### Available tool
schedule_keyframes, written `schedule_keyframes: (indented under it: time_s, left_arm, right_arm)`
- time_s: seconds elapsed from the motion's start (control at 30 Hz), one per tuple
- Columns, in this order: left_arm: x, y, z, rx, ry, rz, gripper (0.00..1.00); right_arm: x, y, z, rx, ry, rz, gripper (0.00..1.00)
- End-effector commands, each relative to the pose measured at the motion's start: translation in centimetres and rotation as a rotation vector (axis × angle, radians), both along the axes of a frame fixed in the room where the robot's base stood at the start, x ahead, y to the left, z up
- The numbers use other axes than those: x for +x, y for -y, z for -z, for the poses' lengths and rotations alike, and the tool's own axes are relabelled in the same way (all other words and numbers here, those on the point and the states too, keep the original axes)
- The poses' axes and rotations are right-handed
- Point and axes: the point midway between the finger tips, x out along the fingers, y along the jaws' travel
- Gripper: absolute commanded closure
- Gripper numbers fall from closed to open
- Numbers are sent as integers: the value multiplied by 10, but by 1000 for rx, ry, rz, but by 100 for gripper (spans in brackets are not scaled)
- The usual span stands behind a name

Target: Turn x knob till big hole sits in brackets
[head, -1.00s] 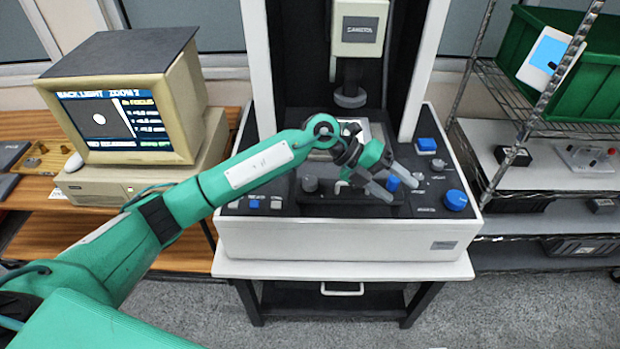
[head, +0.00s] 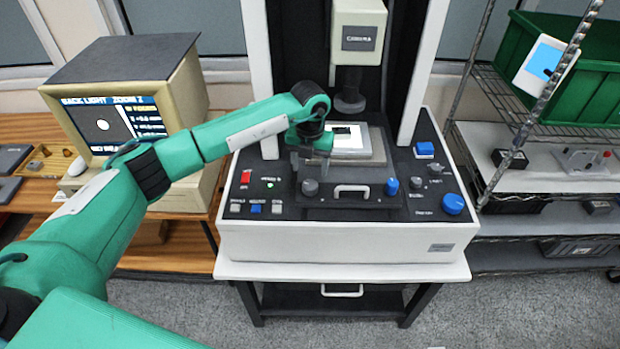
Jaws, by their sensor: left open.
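The measuring machine (head: 345,238) stands ahead, with a dark control deck. On the deck a dark grey knob (head: 310,188) sits left of a white handle (head: 352,191), and a small blue knob (head: 391,187) sits right of it. I cannot read which knob is marked x. My left gripper (head: 308,168) is open, pointing down just above and behind the grey knob; contact cannot be told. The monitor (head: 172,106) shows a white round hole (head: 103,125) left of the screen's middle. Brackets are too small to make out. My right gripper is not in view.
A large blue knob (head: 453,203) and a blue button (head: 424,149) are at the deck's right. A red switch (head: 246,177) is at its left. A wire shelf with a green crate (head: 570,75) stands right.

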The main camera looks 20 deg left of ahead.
Motion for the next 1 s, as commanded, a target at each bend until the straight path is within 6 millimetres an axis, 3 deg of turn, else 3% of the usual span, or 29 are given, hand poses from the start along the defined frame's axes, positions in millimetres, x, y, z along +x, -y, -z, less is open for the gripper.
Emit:
schedule_keyframes:
  time_s: [0.1, 0.33, 0.5, 0.77, 1.0]
  left_arm:
    - [-1, 0, 23, 0, -4, -1, 39]
    - [-1, 1, 59, -2, -3, 0, 39]
    - [0, 0, 70, -1, 0, 1, 39]
    - [0, 0, 72, -2, 1, 1, 39]
    - [0, 0, 72, -2, 1, 1, 82]
  right_arm:
    - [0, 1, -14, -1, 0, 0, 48]
    - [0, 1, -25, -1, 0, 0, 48]
    - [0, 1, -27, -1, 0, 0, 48]
    - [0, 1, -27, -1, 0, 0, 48]
    - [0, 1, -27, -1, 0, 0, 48]
